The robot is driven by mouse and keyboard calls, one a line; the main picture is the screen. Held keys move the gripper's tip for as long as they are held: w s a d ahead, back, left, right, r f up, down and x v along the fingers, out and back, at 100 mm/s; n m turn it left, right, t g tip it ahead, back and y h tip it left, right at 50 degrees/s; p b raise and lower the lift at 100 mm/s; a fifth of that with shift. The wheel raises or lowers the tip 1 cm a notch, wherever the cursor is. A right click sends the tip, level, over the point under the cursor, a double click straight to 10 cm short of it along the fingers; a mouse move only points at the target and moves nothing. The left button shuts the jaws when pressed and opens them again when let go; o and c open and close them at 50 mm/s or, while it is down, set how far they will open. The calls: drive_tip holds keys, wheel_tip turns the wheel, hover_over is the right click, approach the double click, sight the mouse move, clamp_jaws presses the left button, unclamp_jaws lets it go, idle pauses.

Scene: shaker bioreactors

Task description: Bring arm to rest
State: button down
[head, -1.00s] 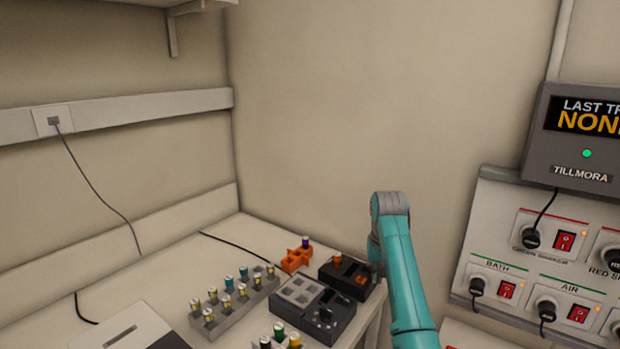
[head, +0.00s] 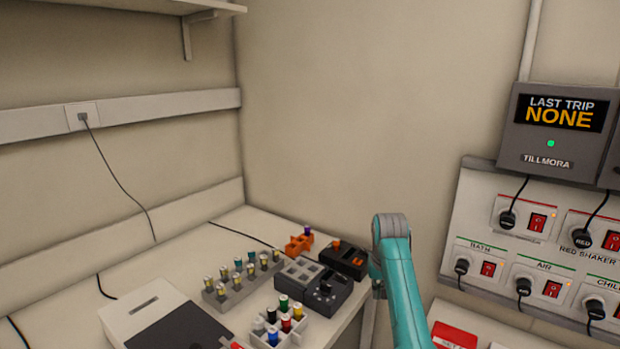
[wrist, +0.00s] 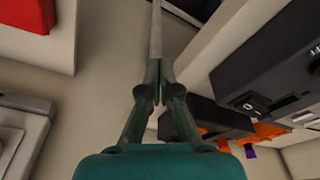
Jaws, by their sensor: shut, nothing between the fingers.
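My arm, teal with a grey joint, rises at the lower middle right of the head view; its gripper is hidden there. In the wrist view my gripper (wrist: 160,92) is shut, its two dark fingers together with nothing between them. It hangs over a gap beside the bench edge. The black device with orange parts (wrist: 205,120) shows just right of the fingers. The same black device (head: 343,259) stands at the bench's far right corner in the head view, left of my arm.
The bench holds a grey vial rack (head: 240,286), a white rack with coloured caps (head: 290,328), a dark grey device (head: 326,290) and an orange holder (head: 298,244). A socket panel (head: 540,240) with red switches and a display box (head: 560,125) are on the right wall. A red object (head: 455,335) lies below.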

drive_tip(key=s+f+t, duration=0.1)
drive_tip(key=s+f, duration=0.4)
drive_tip(key=f, duration=0.6)
drive_tip(key=s+f+t, duration=0.2)
drive_tip(key=s+f, duration=0.3)
drive_tip(key=f, duration=0.6)
drive_tip(key=s+f+t, duration=0.2)
drive_tip(key=s+f, duration=0.3)
drive_tip(key=s, duration=0.5)
drive_tip(key=s+f+t, duration=0.1)
drive_tip(key=s+f, duration=0.4)
drive_tip(key=s, duration=0.5)
drive_tip(key=s+r+n+t, duration=0.1)
drive_tip(key=s+r+t, duration=0.15)
drive_tip(key=s, duration=0.75)
drive_tip(key=s+r+t, duration=0.1)
drive_tip(key=s+r, duration=0.3)
drive_tip(key=s, duration=0.7)
drive_tip(key=s+r+t, duration=0.3)
drive_tip(key=s+r, duration=1.2)
drive_tip(key=r, duration=0.4)
drive_tip(key=shift+r, duration=0.25)
drive_tip(key=shift+s, duration=0.1)
